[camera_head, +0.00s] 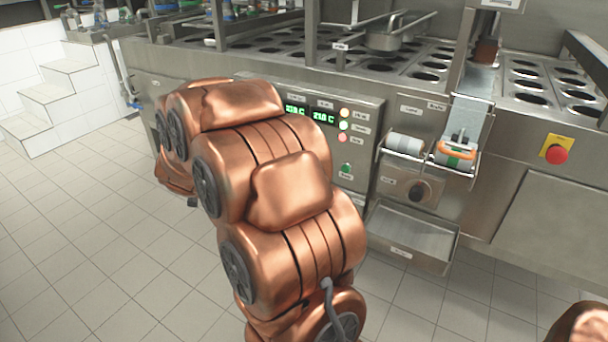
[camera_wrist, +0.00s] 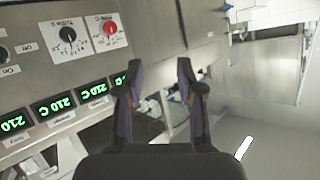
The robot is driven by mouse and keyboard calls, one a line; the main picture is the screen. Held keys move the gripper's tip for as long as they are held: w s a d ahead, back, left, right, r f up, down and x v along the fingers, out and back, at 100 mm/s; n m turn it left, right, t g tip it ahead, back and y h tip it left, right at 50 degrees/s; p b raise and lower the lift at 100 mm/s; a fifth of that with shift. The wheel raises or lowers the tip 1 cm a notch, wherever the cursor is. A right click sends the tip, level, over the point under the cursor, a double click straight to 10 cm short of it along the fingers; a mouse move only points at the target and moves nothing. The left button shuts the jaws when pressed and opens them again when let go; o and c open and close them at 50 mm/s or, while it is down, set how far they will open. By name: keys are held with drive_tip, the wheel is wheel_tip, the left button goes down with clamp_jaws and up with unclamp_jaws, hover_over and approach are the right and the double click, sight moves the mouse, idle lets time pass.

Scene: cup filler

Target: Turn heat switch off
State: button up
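In the wrist view my gripper (camera_wrist: 159,65) is open and empty in front of the machine's control panel. The view is turned, with the lettering upside down. A dark round switch (camera_wrist: 3,54) with On and Off labels is cut by the left edge; I cannot tell for sure that it is the heat switch. A black knob (camera_wrist: 68,34) and a red knob (camera_wrist: 110,28) sit on white dial plates left of the fingers. Green displays (camera_wrist: 54,106) read about 210 C. In the head view my copper arm hides my gripper and that part of the panel.
In the head view the panel shows green displays (camera_head: 320,117), indicator lights (camera_head: 343,125) and a green button (camera_head: 346,169). A dark knob (camera_head: 420,192) sits above a metal tray (camera_head: 411,238). A red emergency button (camera_head: 556,154) is at right. The tiled floor (camera_head: 80,240) is clear at left.

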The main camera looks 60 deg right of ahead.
drive_tip(key=s+d+f+m+g+h+b, duration=0.3)
drive_tip(key=s+d+f+g+h+b, duration=0.15)
drive_tip(key=s+d, duration=0.4)
drive_tip(key=s+d+f+m+g+h+b, duration=0.4)
drive_tip(key=s+d+f+g+h, duration=0.15)
drive_tip(key=d, duration=0.65)
drive_tip(key=d+y+b, duration=0.1)
drive_tip(key=d+b, duration=0.1)
drive_tip(key=d, duration=0.5)
drive_tip(key=shift+s+t, duration=0.2)
drive_tip(key=shift+t, duration=0.1)
drive_tip(key=shift+d, duration=0.1)
drive_tip(key=shift+c, duration=0.2)
clamp_jaws()
